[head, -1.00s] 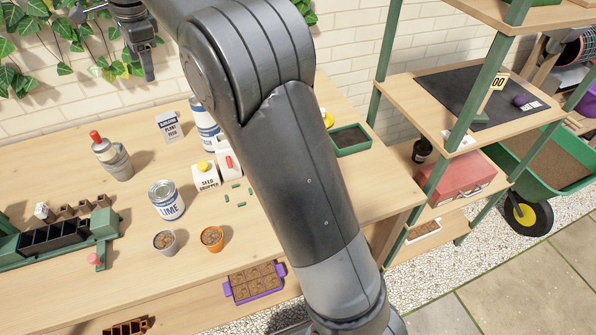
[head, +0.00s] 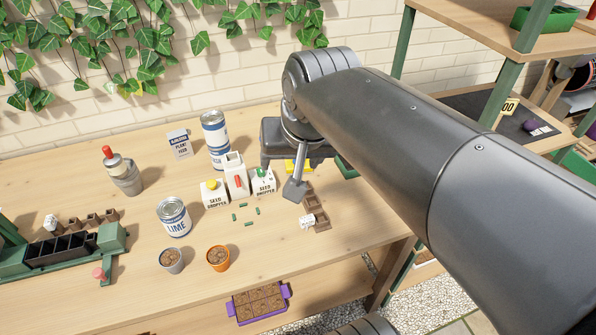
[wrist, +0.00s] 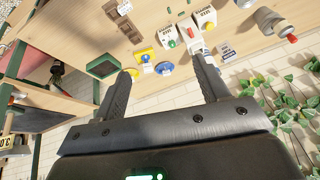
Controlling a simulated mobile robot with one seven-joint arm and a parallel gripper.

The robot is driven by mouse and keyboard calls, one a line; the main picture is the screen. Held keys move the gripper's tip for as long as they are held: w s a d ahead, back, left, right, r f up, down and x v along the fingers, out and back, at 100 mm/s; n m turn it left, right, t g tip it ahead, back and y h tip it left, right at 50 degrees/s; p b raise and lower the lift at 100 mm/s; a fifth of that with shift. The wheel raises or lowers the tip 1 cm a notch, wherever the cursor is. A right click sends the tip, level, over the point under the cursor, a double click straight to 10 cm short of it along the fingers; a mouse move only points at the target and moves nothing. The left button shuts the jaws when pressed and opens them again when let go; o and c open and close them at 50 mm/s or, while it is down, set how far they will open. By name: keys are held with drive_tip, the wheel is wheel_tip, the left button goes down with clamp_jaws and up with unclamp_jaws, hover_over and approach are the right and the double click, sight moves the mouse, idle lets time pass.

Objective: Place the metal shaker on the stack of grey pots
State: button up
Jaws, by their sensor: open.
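A grey metal-looking bottle with a red top (head: 122,174) stands upright at the left of the bench and is the nearest match to the metal shaker; I cannot be sure. A grey pot (head: 171,261) with brown fill stands near the front edge, beside an orange pot. I cannot make out a clear stack of grey pots. My gripper (head: 293,187) is over the bench's right part, well right of the bottle. In the wrist view my gripper (wrist: 163,66) has its fingers wide apart with nothing held.
A LIME tin (head: 174,217), seed droppers (head: 214,192) and a tall blue-white tin (head: 214,140) stand mid-bench. A dark planter (head: 62,250) is at left. A brown strip (head: 315,205) lies near the right. Shelving (head: 404,45) rises at right. Bench between bottle and LIME tin is clear.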

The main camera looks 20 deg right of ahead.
drive_tip(key=s+d+f+n, duration=0.1)
drive_tip(key=s+f+n, duration=0.1)
drive_tip(key=s+f, duration=0.2)
drive_tip(key=shift+s+d+f, duration=0.3)
drive_tip(key=shift+s, duration=0.35)
